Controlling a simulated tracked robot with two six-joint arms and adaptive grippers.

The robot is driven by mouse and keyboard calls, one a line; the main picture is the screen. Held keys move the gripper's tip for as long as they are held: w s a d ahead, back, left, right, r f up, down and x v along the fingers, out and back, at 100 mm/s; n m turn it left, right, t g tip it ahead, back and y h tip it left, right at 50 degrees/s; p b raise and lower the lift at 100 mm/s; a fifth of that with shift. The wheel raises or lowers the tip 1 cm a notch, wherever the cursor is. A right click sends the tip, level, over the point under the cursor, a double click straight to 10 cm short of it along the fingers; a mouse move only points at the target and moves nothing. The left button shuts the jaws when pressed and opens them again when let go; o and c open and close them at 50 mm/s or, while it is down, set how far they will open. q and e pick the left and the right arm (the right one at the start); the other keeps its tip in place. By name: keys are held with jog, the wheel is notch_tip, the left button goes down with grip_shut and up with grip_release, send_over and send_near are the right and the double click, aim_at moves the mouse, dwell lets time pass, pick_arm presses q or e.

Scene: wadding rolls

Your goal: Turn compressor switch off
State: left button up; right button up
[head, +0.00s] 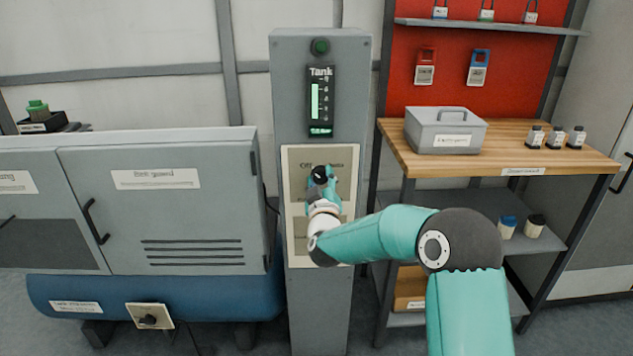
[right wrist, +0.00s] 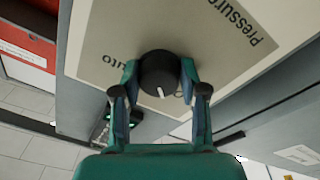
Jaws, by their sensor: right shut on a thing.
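The compressor switch is a round black knob (head: 319,173) on a cream panel (head: 296,208) on the grey post. In the right wrist view the knob (right wrist: 158,68) shows a white pointer mark at the lower edge of the picture's knob face. The panel lettering reads "Pressure" and a partly hidden "Auto"; part of an "Off" label shows in the head view. My right gripper (head: 322,184) is shut on the knob, one finger on each side of it, also in the right wrist view (right wrist: 160,82). My left gripper is not in view.
The grey post (head: 320,310) carries a lit tank gauge (head: 321,102) and a green button (head: 320,46). A grey cabinet (head: 160,225) over a blue tank (head: 210,300) stands left. A workbench (head: 400,150) with a grey box (head: 446,131) stands right, close to my right arm.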

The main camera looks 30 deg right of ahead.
jog(key=shift+w+a+r, duration=0.1)
jog(key=shift+a+r, duration=0.05)
jog(key=shift+r, duration=0.1)
jog(key=o, duration=1.1)
jog(key=shift+o, duration=0.2)
jog(key=shift+f, duration=0.2)
jog(key=v, duration=1.2)
jog(key=shift+f, duration=0.1)
